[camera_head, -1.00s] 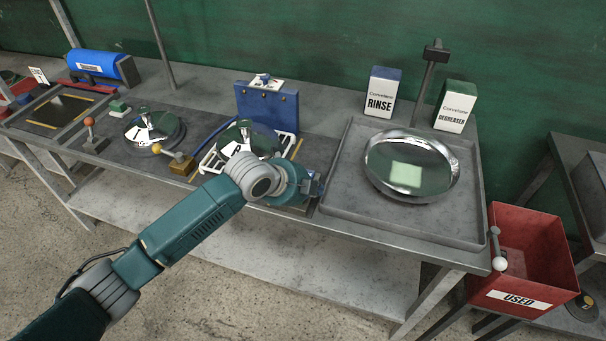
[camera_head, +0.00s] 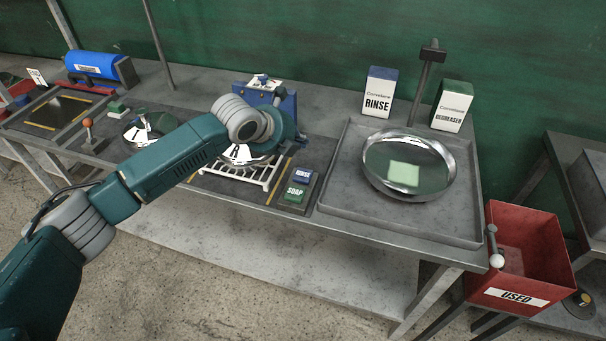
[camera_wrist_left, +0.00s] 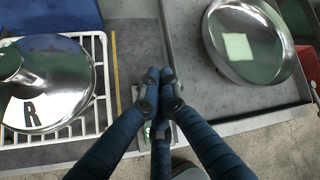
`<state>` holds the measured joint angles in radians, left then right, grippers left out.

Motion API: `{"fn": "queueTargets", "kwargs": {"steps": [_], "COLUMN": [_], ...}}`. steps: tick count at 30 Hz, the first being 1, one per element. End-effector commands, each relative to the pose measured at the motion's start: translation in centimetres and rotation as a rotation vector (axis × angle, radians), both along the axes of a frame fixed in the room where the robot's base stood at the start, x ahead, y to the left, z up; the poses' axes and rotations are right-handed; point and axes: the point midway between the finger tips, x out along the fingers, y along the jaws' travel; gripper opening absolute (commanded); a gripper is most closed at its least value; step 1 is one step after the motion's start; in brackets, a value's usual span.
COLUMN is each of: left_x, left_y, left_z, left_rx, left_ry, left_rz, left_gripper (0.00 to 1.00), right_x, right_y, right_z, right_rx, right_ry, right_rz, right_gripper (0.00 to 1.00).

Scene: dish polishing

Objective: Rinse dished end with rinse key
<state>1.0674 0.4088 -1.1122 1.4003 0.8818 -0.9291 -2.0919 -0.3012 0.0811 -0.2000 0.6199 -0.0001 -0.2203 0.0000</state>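The blue RINSE key (camera_head: 303,178) sits just behind the green SOAP key (camera_head: 294,194) on the bench, between the rack and the tray. A shiny dished end (camera_head: 238,153) lies on the white rack (camera_head: 262,183), partly hidden by my left arm. Another shiny dish (camera_head: 435,172) lies in the grey tray. My left gripper (camera_wrist_left: 160,76) has its fingertips together over the bench between rack and tray, with nothing visible held. In the head view the wrist hides most of it.
RINSE (camera_head: 379,94) and DEGREASER (camera_head: 453,107) boxes stand behind the grey tray (camera_head: 340,190). A red USED bin (camera_head: 545,245) is at the right. A lever with an orange knob (camera_head: 88,124) stands at the left. A blue box (camera_head: 288,104) stands behind the rack.

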Motion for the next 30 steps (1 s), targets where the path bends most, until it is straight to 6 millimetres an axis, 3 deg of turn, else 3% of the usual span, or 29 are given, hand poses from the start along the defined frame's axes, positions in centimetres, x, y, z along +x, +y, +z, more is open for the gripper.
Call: {"fn": "queueTargets", "kwargs": {"steps": [16, 22, 30], "left_x": [0.0, 0.0, 0.0], "left_y": [0.0, -0.1, -0.1], "left_z": [-6.9, -8.4, -8.6], "left_rx": [-0.001, -0.001, -0.001], "left_ry": [0.001, 0.001, 0.000], "left_rz": [0.000, 0.000, 0.000], "left_gripper": [0.00, 0.00, 0.00], "right_x": [0.1, 0.1, 0.2], "right_y": [0.0, 0.0, 0.0], "right_z": [-6.5, -6.8, -6.8], "right_rx": [0.000, 0.000, 0.000], "right_ry": [-0.001, -0.002, -0.002], "right_rz": [0.000, 0.000, 0.000], "right_gripper": [0.00, 0.00, 0.00]}}
